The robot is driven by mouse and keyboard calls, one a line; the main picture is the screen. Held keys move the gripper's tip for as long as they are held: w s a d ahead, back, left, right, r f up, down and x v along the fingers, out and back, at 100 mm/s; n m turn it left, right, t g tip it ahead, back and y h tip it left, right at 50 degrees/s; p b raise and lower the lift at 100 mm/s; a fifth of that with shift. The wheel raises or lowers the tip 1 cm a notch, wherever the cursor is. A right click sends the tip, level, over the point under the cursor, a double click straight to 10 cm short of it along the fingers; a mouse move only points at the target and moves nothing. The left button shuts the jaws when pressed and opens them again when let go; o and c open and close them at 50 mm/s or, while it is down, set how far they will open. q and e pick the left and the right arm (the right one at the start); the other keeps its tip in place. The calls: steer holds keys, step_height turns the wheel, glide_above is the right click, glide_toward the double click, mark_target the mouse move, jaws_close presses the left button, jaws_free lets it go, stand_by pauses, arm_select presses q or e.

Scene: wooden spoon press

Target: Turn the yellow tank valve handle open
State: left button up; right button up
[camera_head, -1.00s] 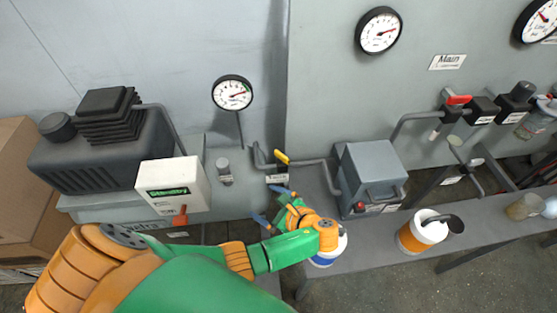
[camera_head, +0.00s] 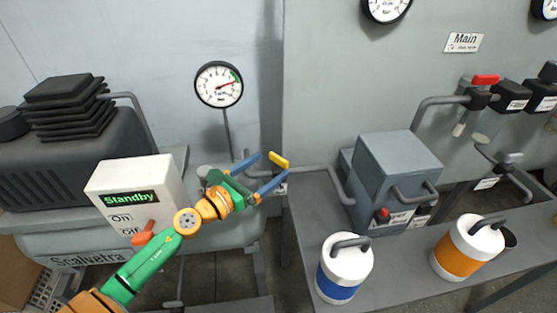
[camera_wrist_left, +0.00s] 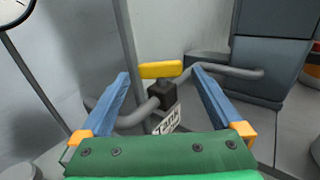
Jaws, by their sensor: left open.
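The yellow tank valve handle (camera_head: 279,160) sits on a pipe beside the grey wall, at the middle of the head view. In the left wrist view the handle (camera_wrist_left: 160,69) lies roughly level across a dark valve block (camera_wrist_left: 160,95), with a label reading "Tank" (camera_wrist_left: 167,121) below it. My left gripper (camera_head: 268,172) is open, its two blue fingers pointing at the valve. In the wrist view the handle shows between and beyond the fingertips of the gripper (camera_wrist_left: 160,75). I cannot tell whether they touch it. My right gripper is not in view.
A white Standby box (camera_head: 135,195) with an orange-red lever stands left of my arm. A grey press box (camera_head: 400,165) is to the right. Blue-banded (camera_head: 343,268) and orange-banded (camera_head: 468,248) canisters are on the bench. A round gauge (camera_head: 219,84) hangs above.

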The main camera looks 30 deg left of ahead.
mark_target(279, 163)
arm_select(q)
steer(key=shift+x, duration=2.35)
steer(key=c, duration=1.2)
steer(key=n+y+p, duration=0.2)
steer(key=p, duration=0.1)
steer(key=n+y+p, duration=0.1)
steer(key=y+p, duration=0.1)
steer(key=shift+r+t, duration=0.3)
steer(key=shift+c, duration=0.2)
steer(key=n+y+p, duration=0.1)
steer(key=y, duration=0.1)
steer(key=shift+f+n+y+p, duration=0.1)
steer(key=shift+n+y+p, duration=0.2)
steer(key=shift+n+y, duration=0.1)
steer(key=shift+f+n+y, duration=0.1)
steer(key=shift+n+y, duration=0.3)
steer(key=shift+y, duration=0.4)
steer(key=shift+f+n+g+y, duration=0.1)
steer(key=shift+n+g+y, duration=0.4)
steer(key=shift+n+y, duration=0.5)
steer(key=shift+n+g+y+b, duration=0.3)
steer(key=shift+n+g+y, duration=0.25)
steer(key=shift+y, duration=0.5)
steer(key=shift+n+g+y+b, duration=0.3)
steer(key=shift+n+g+y, duration=0.25)
steer(key=shift+y, duration=0.5)
steer(key=shift+n+y, duration=0.3)
steer(key=shift+g, duration=0.3)
